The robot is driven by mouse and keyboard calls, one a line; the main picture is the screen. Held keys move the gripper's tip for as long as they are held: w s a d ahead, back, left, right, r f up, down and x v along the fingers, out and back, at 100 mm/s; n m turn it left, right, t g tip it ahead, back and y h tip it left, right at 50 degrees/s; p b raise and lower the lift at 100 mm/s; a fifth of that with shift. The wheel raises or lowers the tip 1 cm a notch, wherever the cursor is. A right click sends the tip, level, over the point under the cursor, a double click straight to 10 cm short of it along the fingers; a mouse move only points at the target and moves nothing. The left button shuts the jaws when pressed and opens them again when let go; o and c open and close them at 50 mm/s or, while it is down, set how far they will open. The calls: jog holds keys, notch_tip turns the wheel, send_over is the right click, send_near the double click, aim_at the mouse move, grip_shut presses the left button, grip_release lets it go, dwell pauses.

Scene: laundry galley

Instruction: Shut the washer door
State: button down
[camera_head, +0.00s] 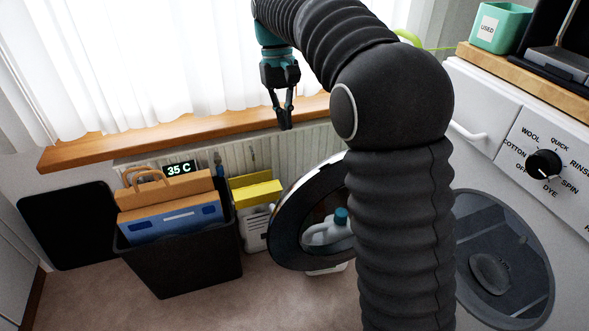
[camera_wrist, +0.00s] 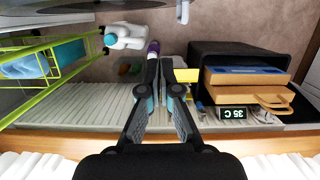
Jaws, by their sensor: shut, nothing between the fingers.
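The washer (camera_head: 484,140) stands at the right in the head view, with its dark round drum opening (camera_head: 500,262) uncovered. The round washer door (camera_head: 285,225), a dark ring with a clear middle, stands open to the left of the opening. My own arm hides its right part and the hinge side. My gripper (camera_head: 285,122) is shut and empty, pointing down in front of the window sill, above and behind the door and apart from it. In the wrist view my gripper's fingers (camera_wrist: 160,72) point toward the radiator and floor; I cannot clearly make out the door there.
A white bottle (camera_head: 325,232) shows through the door. A radiator (camera_head: 300,148) runs below the wooden sill (camera_head: 200,130). A green rack (camera_wrist: 55,62) is at left in the wrist view. Open floor lies in front.

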jog(key=s+d+f+b, duration=0.2)
jog(key=s+f, duration=0.4)
jog(key=f, duration=0.3)
jog(key=shift+f, duration=0.35)
jog(key=shift+a, duration=0.1)
